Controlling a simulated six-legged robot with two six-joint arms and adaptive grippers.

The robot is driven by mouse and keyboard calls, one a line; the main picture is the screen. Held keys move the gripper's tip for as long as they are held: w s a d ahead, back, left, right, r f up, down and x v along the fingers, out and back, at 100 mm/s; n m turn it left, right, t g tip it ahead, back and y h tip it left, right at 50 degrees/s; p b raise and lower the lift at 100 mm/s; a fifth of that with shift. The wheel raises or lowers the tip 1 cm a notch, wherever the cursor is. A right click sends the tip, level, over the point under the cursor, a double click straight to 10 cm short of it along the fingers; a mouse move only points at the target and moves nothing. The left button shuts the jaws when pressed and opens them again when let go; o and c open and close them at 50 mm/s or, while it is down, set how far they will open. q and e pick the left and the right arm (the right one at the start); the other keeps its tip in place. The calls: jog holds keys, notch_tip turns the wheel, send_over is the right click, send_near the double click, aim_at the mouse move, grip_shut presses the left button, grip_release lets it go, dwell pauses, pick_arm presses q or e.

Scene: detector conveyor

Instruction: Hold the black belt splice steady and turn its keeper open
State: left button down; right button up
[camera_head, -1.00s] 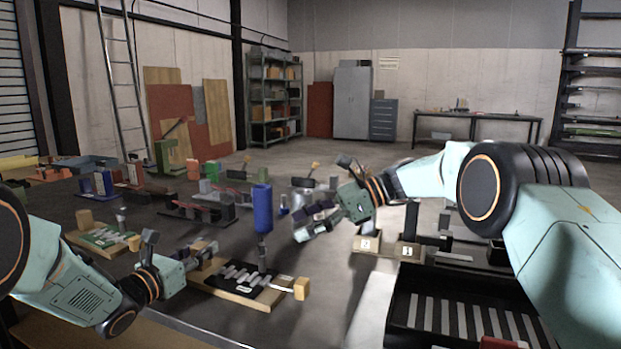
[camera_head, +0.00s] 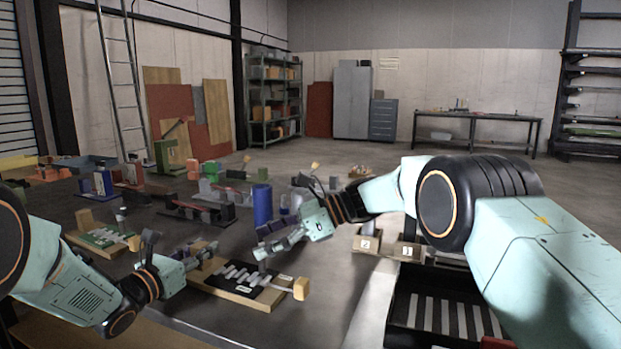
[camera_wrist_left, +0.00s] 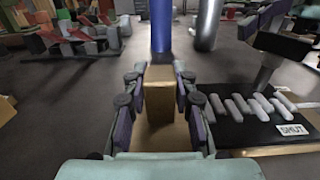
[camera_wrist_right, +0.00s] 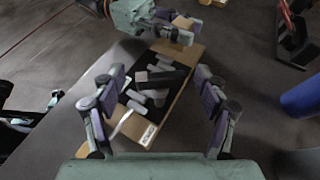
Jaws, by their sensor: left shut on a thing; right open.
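The black belt splice (camera_head: 240,275), with a row of grey plates, lies on a wooden board on the table. It shows at the right of the left wrist view (camera_wrist_left: 235,130), beside a "SHUT" label. The dark bar of its keeper (camera_wrist_right: 162,78) lies across the splice in the right wrist view. My left gripper (camera_head: 205,252) is shut on the wooden block (camera_wrist_left: 160,105) at the board's left end. My right gripper (camera_head: 262,248) is open and empty above the splice, its fingers (camera_wrist_right: 158,105) apart on either side of the board in its wrist view.
A blue cylinder (camera_head: 262,204) stands just behind the splice. A green splice board (camera_head: 100,238) lies at the left. Two labelled boxes (camera_head: 367,243) and a black tray (camera_head: 402,310) are at the right. Bare table lies right of the board.

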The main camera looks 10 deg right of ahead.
jog(key=shift+s+r+m+t+h, duration=0.15)
jog(key=shift+m+t+h, duration=0.45)
jog(key=shift+m+t, duration=0.9)
jog(key=shift+s+r+m+t+h, duration=0.1)
jog(key=shift+s+m+t+h, duration=0.35)
jog(key=shift+m+t, duration=1.05)
jog(key=v, duration=1.2)
notch_tip(320, 180, up, 9)
jog(key=w+a+n+g+h, duration=0.1)
jog(key=w+g+h, duration=0.1)
jog(key=g, duration=0.3)
jog(key=shift+w+f+h, duration=0.2)
jog(key=shift+w+h, duration=0.2)
jog(key=shift+h, duration=0.25)
jog(key=shift+a, duration=0.1)
jog(key=shift+c, duration=0.5)
